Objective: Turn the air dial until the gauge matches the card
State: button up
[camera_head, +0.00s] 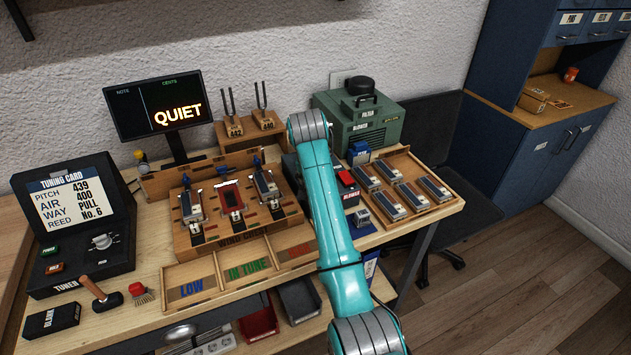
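The tuning card (73,201) stands upright at the left on the black tuner box and reads PITCH 439, AIR 400, WAY PULL, REED No. 6. A silver knob (102,241) sits on the tuner box; I cannot tell whether it is the air dial. No gauge face can be made out. My teal arm crosses the middle of the view, over the bench and past the right side of the wind chest (238,236). It hides part of the bench behind it. My gripper cannot be seen.
A dark screen (158,106) reads QUIET. Tuning forks (262,104) stand in a wooden block. A green blower (363,119) is at the back. A wooden tray (445,208) of reed blocks lies right of my arm.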

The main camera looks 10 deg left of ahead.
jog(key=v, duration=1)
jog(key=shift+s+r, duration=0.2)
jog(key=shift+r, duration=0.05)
